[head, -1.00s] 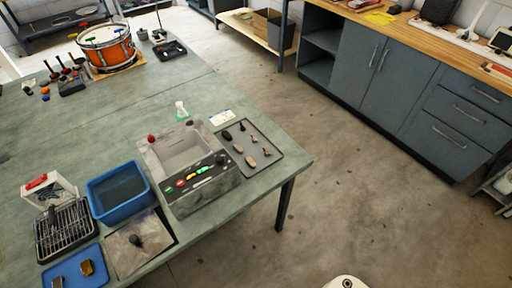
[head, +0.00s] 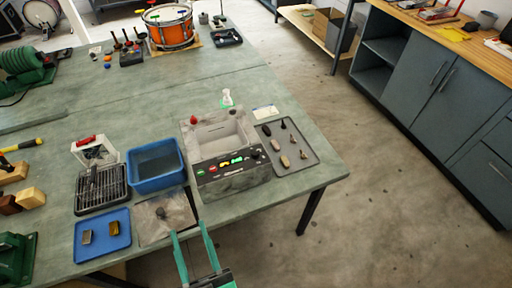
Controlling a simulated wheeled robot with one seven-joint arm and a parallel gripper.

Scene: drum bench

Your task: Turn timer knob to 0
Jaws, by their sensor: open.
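A grey box-shaped machine (head: 232,187) with an open basin stands near the bench's front edge. Its dark sloped front panel carries a green button (head: 200,172), a red button (head: 212,168), a yellow control and a lit green display (head: 237,160). A small dark knob (head: 256,155) sits at the panel's right end; its pointer and marks are too small to read. My gripper (head: 190,230) is open and empty, its two teal fingers apart. It is left of and nearer than the machine, in front of the panel and apart from the knob.
A square lid with a black knob (head: 161,213), a blue basin (head: 157,166), a wire basket (head: 100,188) and a blue tray (head: 103,235) lie left of the machine. A grey tray of small parts (head: 286,146) lies right. A red knob (head: 194,120) tops the machine's back-left corner. Floor right of the bench is clear.

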